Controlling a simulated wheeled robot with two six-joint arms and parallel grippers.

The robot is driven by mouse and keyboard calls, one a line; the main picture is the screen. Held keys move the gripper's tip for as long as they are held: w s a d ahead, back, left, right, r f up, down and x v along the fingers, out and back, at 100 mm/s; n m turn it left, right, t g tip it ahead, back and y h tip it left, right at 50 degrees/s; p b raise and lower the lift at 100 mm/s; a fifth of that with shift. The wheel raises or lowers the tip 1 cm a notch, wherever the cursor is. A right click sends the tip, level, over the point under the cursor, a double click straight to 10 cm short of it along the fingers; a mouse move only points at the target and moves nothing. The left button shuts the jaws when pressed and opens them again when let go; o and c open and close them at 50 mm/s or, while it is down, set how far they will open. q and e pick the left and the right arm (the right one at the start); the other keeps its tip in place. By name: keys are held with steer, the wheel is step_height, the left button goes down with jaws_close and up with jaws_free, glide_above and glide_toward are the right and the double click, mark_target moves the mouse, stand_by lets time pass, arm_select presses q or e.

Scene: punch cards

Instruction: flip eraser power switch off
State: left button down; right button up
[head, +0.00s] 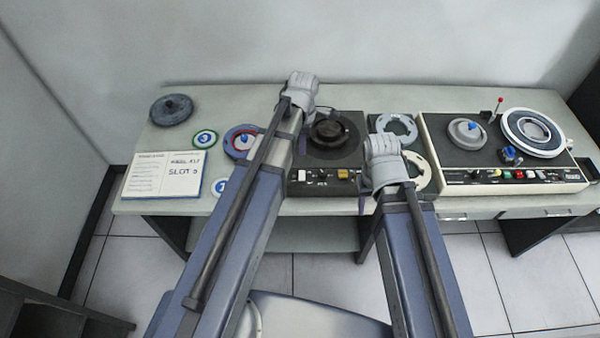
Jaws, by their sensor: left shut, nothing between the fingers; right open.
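The eraser (352,158) is the dark box in the middle of the desk, with a black round spindle (329,130) on top. Its front panel carries a small white switch (302,175), a knob and an amber block (343,174); which one is the power switch, and its position, is too small to tell. My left gripper (302,88) is shut and empty above the eraser's back left corner; its arm crosses the box's left edge. My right gripper (382,150) is open and empty, above the desk just right of the eraser, partly covering a pale reel.
A tape deck (440,181) with reels and a red-tipped lever fills the right side. An open notebook (152,177), a dark reel (172,108) and numbered discs (205,139) lie on the left. Pale reels (402,124) lie between the eraser and deck.

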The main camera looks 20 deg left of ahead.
mark_target(302, 178)
arm_select(q)
step_height(302, 178, down, 14)
steer(key=b, duration=1.3)
steer(key=shift+r+b, duration=0.1)
steer(key=shift+b, duration=0.3)
steer(key=shift+s+f+b, duration=0.2)
steer(key=shift+f+b, duration=0.1)
steer(key=shift+f, duration=0.05)
steer(key=shift+r, duration=0.1)
steer(key=shift+w, duration=0.15)
